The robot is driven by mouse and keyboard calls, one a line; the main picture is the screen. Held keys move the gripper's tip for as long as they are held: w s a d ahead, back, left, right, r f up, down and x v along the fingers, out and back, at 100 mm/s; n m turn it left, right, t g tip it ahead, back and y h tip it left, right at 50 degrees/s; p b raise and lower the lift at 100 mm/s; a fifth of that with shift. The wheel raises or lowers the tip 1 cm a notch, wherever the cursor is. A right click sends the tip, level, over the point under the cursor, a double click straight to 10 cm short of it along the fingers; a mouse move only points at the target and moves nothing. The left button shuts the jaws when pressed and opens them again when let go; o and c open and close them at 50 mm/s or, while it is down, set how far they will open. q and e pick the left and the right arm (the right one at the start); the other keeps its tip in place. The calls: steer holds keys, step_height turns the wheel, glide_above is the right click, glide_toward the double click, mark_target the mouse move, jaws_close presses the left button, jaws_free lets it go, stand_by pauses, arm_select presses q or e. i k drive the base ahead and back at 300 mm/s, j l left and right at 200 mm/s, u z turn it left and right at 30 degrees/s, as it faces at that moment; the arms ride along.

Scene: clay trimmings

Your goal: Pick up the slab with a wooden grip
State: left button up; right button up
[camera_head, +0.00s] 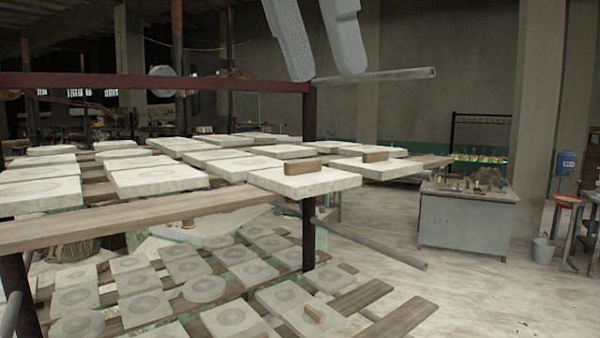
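Several pale slabs lie on the upper rack. One slab (310,182) at its front right corner bears a brown wooden grip (302,166) on its top. Another slab (365,168) just behind and to the right bears a similar wooden grip (375,156). A lower slab (285,298) also has a small wooden piece (314,313) on it. My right gripper (328,70) hangs in from the top, its two pale grey fingers apart with nothing between them. In the picture it is above the front slab and apart from it. My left gripper is not in view.
A wooden plank (130,222) runs along the rack's front. A dark post (309,230) and a red-brown rail (150,82) frame the rack. A grey pipe (375,76) sticks out right. A grey workbench (465,218) stands on open floor at right, with a bucket (543,250) beyond.

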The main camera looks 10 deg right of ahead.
mark_target(298, 179)
steer(key=i, duration=1.3)
